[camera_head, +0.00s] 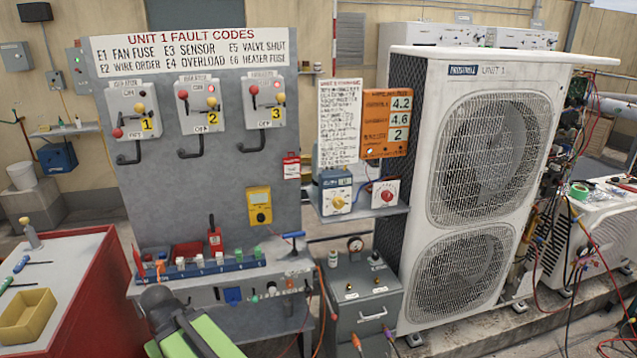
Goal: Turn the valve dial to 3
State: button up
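Two small dial boxes stand side by side on a grey shelf (366,216) left of the big condenser. The right one is a white box with a red knob (387,195) and marks around it. The left one is a blue-and-white box with a yellow knob (338,203). Their lettering is too small to read, so I cannot tell which is the valve dial or where either knob points. Green and dark parts of my arm show at the bottom, left of centre, well below and apart from both boxes. My gripper's fingers are not visible.
A grey panel (220,190) with three numbered isolators stands left of the shelf. The Unit 1 condenser (416,270) stands close on the right. A grey cabinet (344,301) with a gauge sits below the shelf. A red bench (92,300) is at lower left.

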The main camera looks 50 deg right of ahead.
aim_at(388, 196)
jog(key=u, duration=0.4)
jog(key=k, duration=0.9)
jog(key=z, duration=0.45)
jog(key=i, duration=0.5)
jog(key=u, duration=0.2)
